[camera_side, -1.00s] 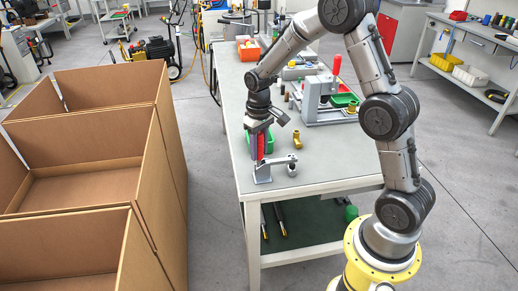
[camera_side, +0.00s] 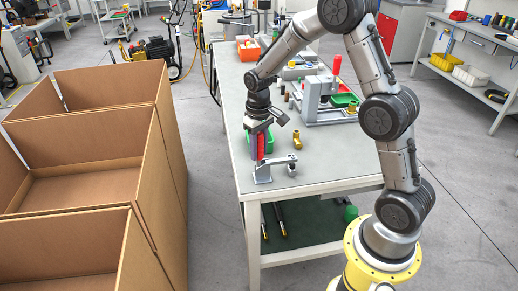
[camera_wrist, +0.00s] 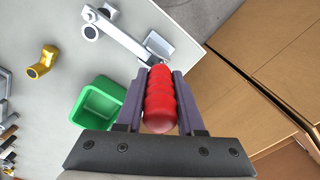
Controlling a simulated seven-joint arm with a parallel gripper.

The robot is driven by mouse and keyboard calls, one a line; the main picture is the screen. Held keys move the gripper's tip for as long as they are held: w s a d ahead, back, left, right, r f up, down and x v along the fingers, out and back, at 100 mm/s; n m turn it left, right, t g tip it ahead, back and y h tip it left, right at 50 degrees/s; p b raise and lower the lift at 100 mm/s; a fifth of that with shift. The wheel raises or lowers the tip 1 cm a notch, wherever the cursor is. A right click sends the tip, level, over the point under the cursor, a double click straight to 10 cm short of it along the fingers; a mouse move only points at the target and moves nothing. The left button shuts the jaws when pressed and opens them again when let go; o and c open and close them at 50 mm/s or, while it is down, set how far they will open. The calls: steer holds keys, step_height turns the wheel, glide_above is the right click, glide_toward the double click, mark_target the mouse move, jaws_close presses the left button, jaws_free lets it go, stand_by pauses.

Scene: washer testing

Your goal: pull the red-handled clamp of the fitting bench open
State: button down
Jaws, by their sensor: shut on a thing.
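The clamp (camera_side: 275,167) stands near the front left corner of the bench (camera_side: 310,174). Its red handle (camera_side: 261,146) stands upright in the side view. My gripper (camera_side: 259,148) points down over the clamp and is shut on the red handle. In the wrist view the ribbed red handle (camera_wrist: 160,98) lies between the two dark fingers of my gripper (camera_wrist: 161,98). The grey clamp arm (camera_wrist: 122,35) reaches up and left from the handle's far end, with a round end piece. The handle's lower end is partly hidden in the side view.
A green bin (camera_wrist: 98,103) stands close beside my gripper. A brass elbow fitting (camera_wrist: 43,61) lies on the bench. A press with a red lever (camera_side: 320,97) stands farther back. Large cardboard boxes (camera_side: 150,150) stand left of the bench, beyond its edge.

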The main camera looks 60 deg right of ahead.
steer(key=w+a+f+g+h, duration=0.1)
steer(key=g+h, duration=0.1)
steer(key=w+a+g+h, duration=0.1)
steer(key=g+h, duration=0.1)
steer(key=w+a+f+g+h, duration=0.1)
steer(key=w+a+g+h, duration=0.1)
steer(key=shift+w+a+f+g+h, duration=0.1)
steer(key=shift+f+g+h, duration=0.2)
steer(key=shift+f, duration=0.05)
steer(key=shift+w+a+f+g+h, duration=0.25)
steer(key=shift+f+g+h, duration=0.3)
steer(key=shift+g+h, duration=0.15)
steer(key=shift+w+a+f+g+h, duration=0.2)
steer(key=shift+f+g+h, duration=0.3)
steer(key=shift+g+h, duration=0.2)
